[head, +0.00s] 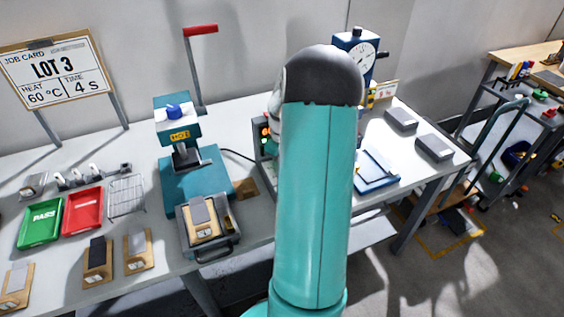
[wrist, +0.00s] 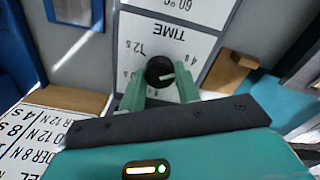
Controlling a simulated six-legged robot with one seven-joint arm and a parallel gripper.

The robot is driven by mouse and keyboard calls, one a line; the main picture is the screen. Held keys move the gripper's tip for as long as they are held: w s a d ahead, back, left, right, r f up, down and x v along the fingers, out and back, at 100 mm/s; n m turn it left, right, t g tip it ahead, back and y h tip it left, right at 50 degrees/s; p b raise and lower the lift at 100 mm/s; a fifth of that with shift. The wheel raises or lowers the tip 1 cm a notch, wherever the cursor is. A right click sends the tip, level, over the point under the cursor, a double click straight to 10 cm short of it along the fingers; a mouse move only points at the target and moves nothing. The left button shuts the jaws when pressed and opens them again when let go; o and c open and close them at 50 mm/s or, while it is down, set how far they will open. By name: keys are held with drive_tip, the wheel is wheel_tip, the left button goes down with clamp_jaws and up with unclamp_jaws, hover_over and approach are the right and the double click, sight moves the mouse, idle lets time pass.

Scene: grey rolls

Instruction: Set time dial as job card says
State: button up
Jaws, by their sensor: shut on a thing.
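The job card (head: 55,72) on the back stand reads LOT 3, heat 60 °C, time 4 s. In the wrist view, the black time dial (wrist: 158,67) sits on a white panel (wrist: 178,38) marked TIME, which appears upside down. A 12 s mark shows to the dial's upper left and a 4 s mark to its upper right; another mark at left is partly hidden. The dial's white pointer line points right in the picture, roughly toward the 4 s side. My gripper (wrist: 160,80) is shut on the dial, one finger at each side. My arm hides the panel in the head view.
A teal heat press (head: 185,175) with a red-handled lever stands left of my arm. Green PASS (head: 40,222) and red (head: 83,211) trays lie at left. A dial gauge (head: 360,52) stands behind my arm. Grey blocks (head: 434,147) lie on the right.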

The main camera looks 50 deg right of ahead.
idle(0.4)
drive_tip(key=o, duration=1)
drive_tip(key=shift+c, duration=0.2)
wheel_tip(320, 180, up, 14)
drive_tip(key=shift+f, duration=0.1)
drive_tip(key=w+a+r+t+h, duration=0.1)
drive_tip(key=a+r, duration=0.4)
drive_tip(key=a, duration=0.7)
drive_tip(key=w+a+r+t+h, duration=0.1)
drive_tip(key=a+r, duration=0.3)
drive_tip(key=a, duration=0.8)
drive_tip(key=s+a+t+y, duration=0.1)
drive_tip(key=s+a, duration=0.4)
drive_tip(key=a, duration=0.4)
drive_tip(key=s+a+t+y, duration=0.1)
drive_tip(key=s+a+t, duration=0.1)
drive_tip(key=s+a, duration=0.3)
drive_tip(key=a, duration=0.3)
drive_tip(key=shift+a+n+t, duration=0.3)
drive_tip(key=shift+a+n, duration=0.05)
drive_tip(key=shift+n, duration=0.05)
